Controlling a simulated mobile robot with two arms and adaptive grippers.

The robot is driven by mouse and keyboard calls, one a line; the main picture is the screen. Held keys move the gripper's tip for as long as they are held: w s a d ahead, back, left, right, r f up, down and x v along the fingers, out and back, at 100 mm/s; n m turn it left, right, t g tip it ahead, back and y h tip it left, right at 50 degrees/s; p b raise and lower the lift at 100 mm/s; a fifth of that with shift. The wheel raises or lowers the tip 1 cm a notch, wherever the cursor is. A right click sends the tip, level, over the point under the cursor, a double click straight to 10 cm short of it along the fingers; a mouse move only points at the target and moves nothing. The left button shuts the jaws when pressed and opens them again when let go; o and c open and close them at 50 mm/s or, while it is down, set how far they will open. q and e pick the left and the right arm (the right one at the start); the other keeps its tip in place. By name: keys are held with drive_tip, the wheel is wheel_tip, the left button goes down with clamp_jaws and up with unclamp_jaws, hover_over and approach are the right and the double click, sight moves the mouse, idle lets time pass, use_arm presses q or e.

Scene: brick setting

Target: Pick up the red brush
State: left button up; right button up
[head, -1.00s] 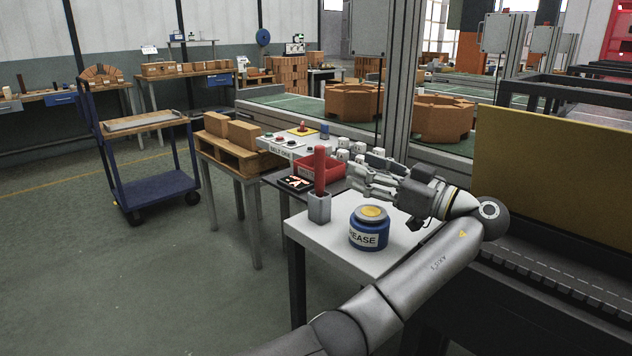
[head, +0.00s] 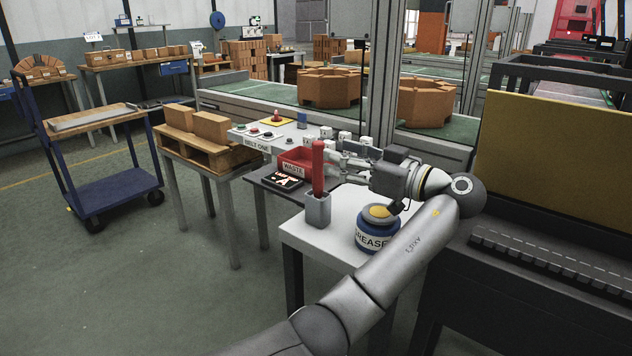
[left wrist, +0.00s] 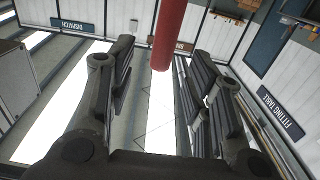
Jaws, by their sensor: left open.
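The red brush (head: 318,165) stands upright in a small grey holder (head: 318,211) on the white table; only its red handle shows. My left gripper (head: 340,160) is open and comes from the right, level with the upper part of the handle, with its fingertips close to it. In the left wrist view, the red handle (left wrist: 168,35) hangs in from the top, between the two open fingers (left wrist: 160,78) and towards their tips. I cannot tell whether any finger touches it. My right gripper is not in view.
A blue grease tin (head: 377,229) stands on the white table (head: 335,240), under my left wrist. Behind the brush are a red waste bin (head: 297,160) and a button panel (head: 262,135). A blue trolley (head: 115,190) stands at the left. The floor in front is clear.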

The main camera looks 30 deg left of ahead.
sight(318, 152)
use_arm(q)
drive_tip(key=a, duration=0.6)
drive_tip(key=shift+w+a+f, duration=0.1)
drive_tip(key=shift+a, duration=0.15)
clamp_jaws()
